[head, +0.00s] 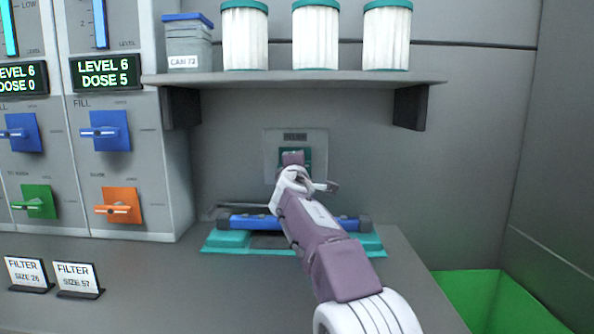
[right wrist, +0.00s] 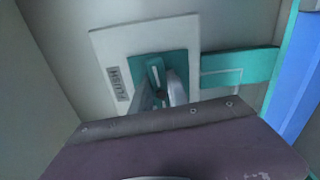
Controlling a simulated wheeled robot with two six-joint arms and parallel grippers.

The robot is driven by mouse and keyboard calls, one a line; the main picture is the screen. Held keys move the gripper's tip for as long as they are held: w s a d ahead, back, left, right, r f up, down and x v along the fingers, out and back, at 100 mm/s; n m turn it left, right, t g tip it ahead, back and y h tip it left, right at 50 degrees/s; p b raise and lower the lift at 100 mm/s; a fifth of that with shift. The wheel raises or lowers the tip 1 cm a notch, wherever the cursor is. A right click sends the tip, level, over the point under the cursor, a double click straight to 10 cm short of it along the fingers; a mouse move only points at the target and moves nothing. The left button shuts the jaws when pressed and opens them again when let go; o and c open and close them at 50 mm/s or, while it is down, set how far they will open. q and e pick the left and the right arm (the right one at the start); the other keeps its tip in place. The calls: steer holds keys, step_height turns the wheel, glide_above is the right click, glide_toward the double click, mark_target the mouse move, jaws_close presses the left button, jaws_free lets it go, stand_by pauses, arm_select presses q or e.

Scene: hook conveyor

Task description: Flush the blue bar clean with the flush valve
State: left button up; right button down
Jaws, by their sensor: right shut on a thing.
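The flush valve is a white wall plate (head: 270,140) with a teal square and a small handle, under the shelf. In the right wrist view the plate (right wrist: 110,45) reads FLUSH, and the teal handle (right wrist: 154,72) sits between my fingers. My right gripper (right wrist: 163,95) is shut on this handle; in the head view my right gripper (head: 293,165) covers most of it. The blue bar (head: 255,222) lies level on a teal tray (head: 222,242) below the valve, its middle hidden by my arm. Its blue side (right wrist: 297,85) shows at the right wrist view's edge. My left gripper is not in view.
A shelf (head: 300,78) above holds a can (head: 188,45) and white filters (head: 315,38). A dosing cabinet with blue (head: 108,131), green (head: 38,201) and orange (head: 122,206) valves stands left. Filter size cards (head: 77,279) stand front left. A green bin (head: 480,295) is at lower right.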

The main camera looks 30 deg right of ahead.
steer(key=shift+f+m, duration=0.1)
steer(key=shift+m, duration=0.2)
stand_by(0.4)
steer(key=c, duration=1.3)
jaws_free()
steer(key=shift+s, duration=0.1)
steer(key=b+v, duration=0.2)
steer(key=v, duration=0.7)
